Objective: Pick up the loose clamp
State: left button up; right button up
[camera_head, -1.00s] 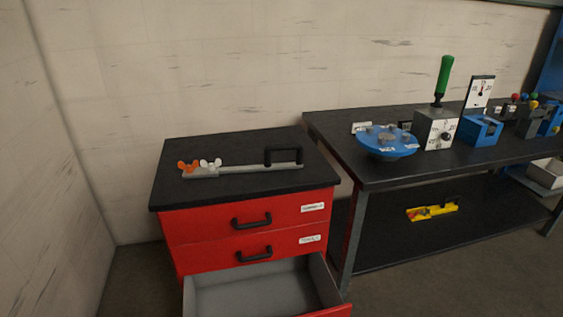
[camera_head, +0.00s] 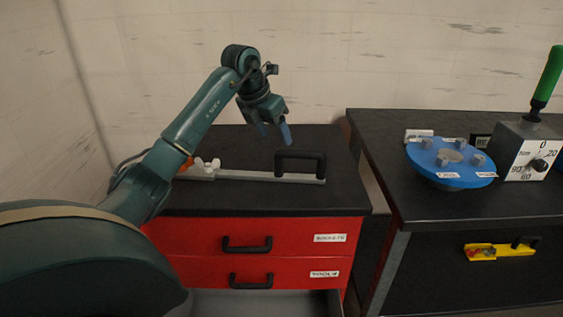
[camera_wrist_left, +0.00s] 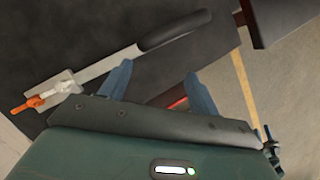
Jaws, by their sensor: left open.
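The loose clamp (camera_head: 236,175) lies on the black top of the red drawer cabinet. It has a grey bar, a black handle (camera_head: 300,162) standing up at its right end and a white wing nut at its left. An orange wing nut (camera_head: 186,163) is partly hidden behind my arm. My left gripper (camera_head: 275,133) is above the cabinet top, over the clamp's middle and apart from it. In the left wrist view the blue fingers (camera_wrist_left: 160,85) are spread and empty, and the clamp's bar (camera_wrist_left: 108,66) runs just beyond them. My right gripper is not in view.
The red cabinet (camera_head: 290,237) has an open drawer (camera_head: 262,304) below. A workbench (camera_head: 430,205) at the right holds a blue round fixture (camera_head: 450,180) and a gauge box (camera_head: 527,150) with a green lever. A wall stands behind.

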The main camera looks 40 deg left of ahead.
aim_at(278, 152)
pick_arm(q)
jog(key=shift+y, duration=0.3)
jog(key=x, duration=0.4)
jog(key=a+x, duration=0.1)
jog(key=x, duration=0.7)
jog(key=shift+s+a+f, duration=0.1)
jog(key=shift+a, duration=0.25)
grip_shut()
